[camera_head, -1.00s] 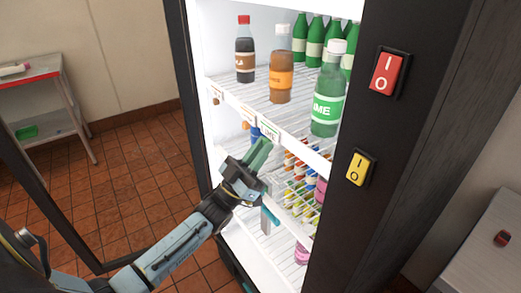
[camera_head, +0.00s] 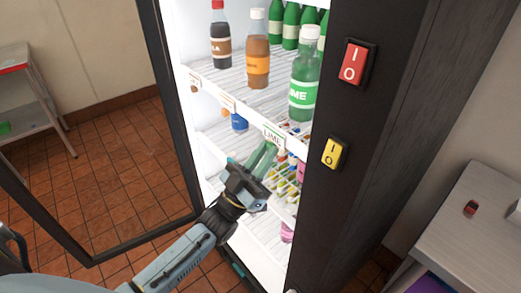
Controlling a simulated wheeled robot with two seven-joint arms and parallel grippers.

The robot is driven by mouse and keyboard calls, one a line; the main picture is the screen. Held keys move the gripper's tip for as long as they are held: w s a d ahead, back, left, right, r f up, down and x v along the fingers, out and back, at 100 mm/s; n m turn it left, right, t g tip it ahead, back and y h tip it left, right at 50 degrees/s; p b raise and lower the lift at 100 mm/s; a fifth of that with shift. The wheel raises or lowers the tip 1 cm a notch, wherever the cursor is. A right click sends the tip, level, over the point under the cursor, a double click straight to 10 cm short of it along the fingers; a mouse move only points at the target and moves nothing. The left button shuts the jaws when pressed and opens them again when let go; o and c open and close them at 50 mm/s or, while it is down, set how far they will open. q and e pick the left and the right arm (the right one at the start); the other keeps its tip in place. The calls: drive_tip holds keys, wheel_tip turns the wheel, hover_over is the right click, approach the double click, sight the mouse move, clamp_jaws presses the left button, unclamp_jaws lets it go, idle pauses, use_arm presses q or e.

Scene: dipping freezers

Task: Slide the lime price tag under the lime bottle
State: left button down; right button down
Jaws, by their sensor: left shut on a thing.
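The lime bottle (camera_head: 304,88), green with a white cap and a green label, stands upright at the front of the top visible shelf, at its right. The lime price tag (camera_head: 273,136), white with green letters, is on that shelf's front rail, below and a little left of the bottle's base in the picture. Its offset from the bottle resembles that of the other tags from theirs. My left gripper (camera_head: 265,155) reaches up from below with its green fingers shut on the tag, which they partly cover at its lower edge. My right gripper is out of view.
A cola bottle (camera_head: 220,38) and an orange bottle (camera_head: 257,52) stand to the left, with tags on the rail. The open door frame (camera_head: 167,110) is at left. The dark side panel (camera_head: 335,205) carries red (camera_head: 354,63) and yellow (camera_head: 334,153) switches.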

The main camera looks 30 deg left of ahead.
use_arm(q)
drive_tip(key=c, duration=1.4)
unclamp_jaws()
drive_tip(key=b+v, duration=0.3)
drive_tip(key=v, duration=1)
drive_tip(key=shift+a+f, duration=0.15)
drive_tip(key=shift+s, duration=0.1)
drive_tip(key=s+f+n+g+y, duration=0.15)
drive_tip(key=f+g+y, duration=0.35)
drive_tip(key=f, duration=1.1)
drive_tip(key=s+f+n+g+y, duration=0.1)
drive_tip(key=s+f+g+y, duration=0.35)
drive_tip(key=f, duration=1.15)
drive_tip(key=s+f+g, duration=0.7)
drive_tip(key=s+f, duration=0.2)
drive_tip(key=s, duration=0.4)
drive_tip(key=s+f+g, duration=0.7)
drive_tip(key=s+f, duration=0.3)
drive_tip(key=s, duration=0.3)
drive_tip(key=shift+s+f+y, duration=0.25)
drive_tip(key=shift+s+y, duration=0.05)
drive_tip(key=shift+y, duration=0.05)
